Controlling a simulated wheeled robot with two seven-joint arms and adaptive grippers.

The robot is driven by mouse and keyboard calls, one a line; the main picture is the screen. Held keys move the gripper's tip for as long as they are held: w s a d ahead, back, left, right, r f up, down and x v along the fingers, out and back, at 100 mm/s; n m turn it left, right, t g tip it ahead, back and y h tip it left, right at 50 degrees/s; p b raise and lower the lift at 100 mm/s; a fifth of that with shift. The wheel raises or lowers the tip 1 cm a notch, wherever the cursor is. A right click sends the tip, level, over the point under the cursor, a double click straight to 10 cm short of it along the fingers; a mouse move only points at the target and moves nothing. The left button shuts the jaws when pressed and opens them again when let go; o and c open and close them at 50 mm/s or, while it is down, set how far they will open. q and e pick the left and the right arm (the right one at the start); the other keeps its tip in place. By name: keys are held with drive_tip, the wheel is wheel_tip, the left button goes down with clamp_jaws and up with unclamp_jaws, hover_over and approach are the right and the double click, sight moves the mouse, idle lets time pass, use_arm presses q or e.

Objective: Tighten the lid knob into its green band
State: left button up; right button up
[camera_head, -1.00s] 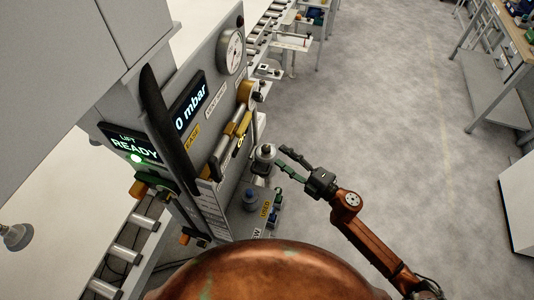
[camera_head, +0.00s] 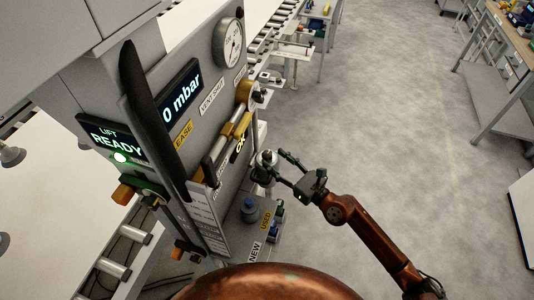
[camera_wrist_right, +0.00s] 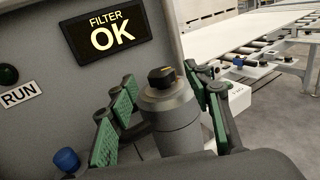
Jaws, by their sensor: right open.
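In the right wrist view a grey cylindrical filter housing (camera_wrist_right: 172,115) stands upright with a dark lid knob (camera_wrist_right: 161,77) on top. I cannot make out a green band on it. My right gripper (camera_wrist_right: 164,96) is open, with green-padded fingers on both sides of the housing's upper part; I cannot tell whether they touch it. In the head view the housing (camera_head: 264,166) is small, beside the panel, with the right gripper (camera_head: 276,167) reaching it from the right. My left gripper is not in view.
The panel carries a display reading FILTER OK (camera_wrist_right: 110,34), a gauge (camera_head: 229,43) and yellow-handled valve parts (camera_head: 236,126). Below the housing, a tray marked USED and NEW (camera_head: 264,222) holds a blue-topped part (camera_head: 249,210). Open floor (camera_head: 390,110) lies to the right.

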sight(267, 153)
drive_tip(key=x, duration=0.5)
drive_tip(key=c, duration=1.2)
drive_tip(key=m+t+h+p, duration=0.1)
drive_tip(key=p, duration=0.4)
drive_tip(key=m+t+h+p, duration=0.1)
drive_tip(key=h+p, duration=0.1)
drive_tip(key=p, duration=0.2)
drive_tip(key=m+t+h+p, duration=0.1)
drive_tip(key=m+h+p, duration=0.1)
drive_tip(key=p, duration=0.3)
drive_tip(key=shift+r+t+p, duration=0.3)
drive_tip(key=shift+r, duration=0.05)
drive_tip(key=shift+d+f+m+t+h+p, duration=0.1)
drive_tip(key=shift+f+m+t+h+p, duration=0.15)
drive_tip(key=shift+m+h+p, duration=0.6)
drive_tip(key=shift+h, duration=0.25)
drive_tip(key=shift+n, duration=0.25)
drive_tip(key=o, duration=1.2)
drive_tip(key=shift+f, duration=0.1)
